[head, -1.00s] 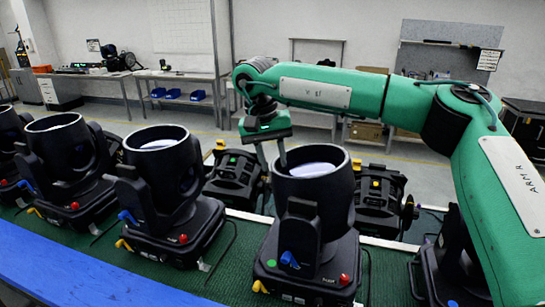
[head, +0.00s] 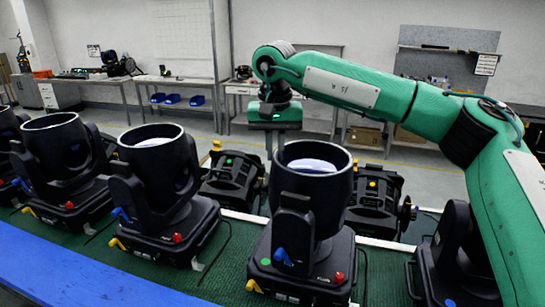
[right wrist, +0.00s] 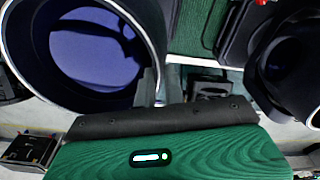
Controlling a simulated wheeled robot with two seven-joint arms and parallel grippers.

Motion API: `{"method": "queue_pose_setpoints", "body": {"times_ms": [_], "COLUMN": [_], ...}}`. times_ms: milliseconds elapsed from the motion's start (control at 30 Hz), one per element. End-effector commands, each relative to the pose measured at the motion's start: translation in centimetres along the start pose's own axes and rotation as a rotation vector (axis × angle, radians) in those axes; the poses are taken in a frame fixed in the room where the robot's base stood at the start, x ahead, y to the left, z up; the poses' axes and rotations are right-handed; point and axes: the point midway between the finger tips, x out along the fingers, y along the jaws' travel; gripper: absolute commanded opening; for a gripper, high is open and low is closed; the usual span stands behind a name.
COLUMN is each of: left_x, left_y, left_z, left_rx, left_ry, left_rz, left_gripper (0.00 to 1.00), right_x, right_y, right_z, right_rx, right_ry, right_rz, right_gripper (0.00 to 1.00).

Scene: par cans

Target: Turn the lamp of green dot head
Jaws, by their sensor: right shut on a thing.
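The green dot head (head: 310,198) stands in the front row with its round lamp barrel pointing up. A green dot (head: 265,262) shows on the front left of its base. My right gripper (head: 274,150) comes down from above at the barrel's far left rim, its fingers close together and shut on the rim. In the right wrist view, the barrel's rim and bluish lens (right wrist: 95,48) fill the upper left, with a dark finger against the rim. The fingertips are partly hidden by the barrel. My left gripper is not in view.
Another head (head: 160,180) stands to the left, with more beyond it. Dark units with a green dot (head: 232,180) and a yellow dot (head: 372,200) stand behind. A blue rail (head: 80,265) runs along the front. A blue-dot head (head: 455,255) stands at right, partly behind my arm.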

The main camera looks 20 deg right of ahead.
Motion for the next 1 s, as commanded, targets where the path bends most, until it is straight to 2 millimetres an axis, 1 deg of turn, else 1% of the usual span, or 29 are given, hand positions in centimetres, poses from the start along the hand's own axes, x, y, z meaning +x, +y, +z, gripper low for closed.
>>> {"method": "queue_pose_setpoints", "body": {"times_ms": [133, 267, 300, 367, 400, 667, 767, 867, 1000], "left_x": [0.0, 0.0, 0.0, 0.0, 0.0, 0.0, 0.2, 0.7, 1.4], "left_y": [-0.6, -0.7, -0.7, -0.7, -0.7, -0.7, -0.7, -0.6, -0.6], "left_z": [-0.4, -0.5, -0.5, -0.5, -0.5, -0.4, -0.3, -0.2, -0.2], "left_rx": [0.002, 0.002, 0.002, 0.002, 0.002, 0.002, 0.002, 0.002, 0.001], "left_ry": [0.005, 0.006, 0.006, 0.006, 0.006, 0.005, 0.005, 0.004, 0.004], "left_rz": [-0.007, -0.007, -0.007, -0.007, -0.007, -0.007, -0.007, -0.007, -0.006], "left_gripper": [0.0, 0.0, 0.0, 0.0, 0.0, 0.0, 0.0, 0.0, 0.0], "right_x": [-0.1, -0.1, -0.1, -0.1, -0.1, -0.1, -0.7, -2.0, -5.0], "right_y": [-0.1, -0.1, -0.1, -0.1, -0.1, -0.1, -0.1, -0.1, -0.2], "right_z": [-0.1, -0.1, -0.1, -0.1, -0.1, -0.1, -0.1, -0.1, -0.1], "right_rx": [0.0, 0.0, 0.0, 0.0, 0.0, 0.0, 0.001, 0.001, 0.002], "right_ry": [0.004, 0.004, 0.004, 0.004, 0.004, 0.003, 0.004, 0.005, 0.006], "right_rz": [-0.007, -0.007, -0.007, -0.006, -0.006, -0.005, -0.005, -0.007, -0.008], "right_gripper": [0.0, 0.0, 0.18, 0.3, 0.32, 0.32, 0.32, 0.32, 0.32]}}
